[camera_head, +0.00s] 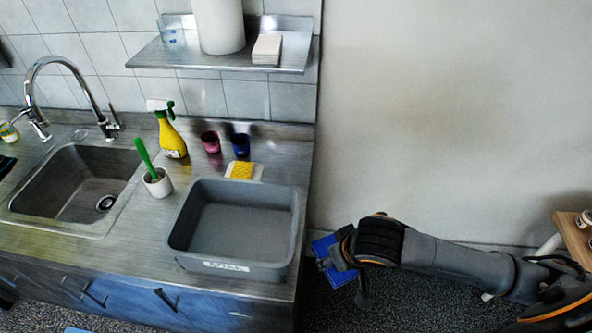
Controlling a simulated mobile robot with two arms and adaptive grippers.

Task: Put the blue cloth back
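Another small blue patch (75,329) shows at the bottom edge, cut off by the frame. My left gripper is not in view.
A grey tub (238,266) stands at the counter's right end, beside a yellow sponge (242,170). A wooden surface (574,238) is at far right.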

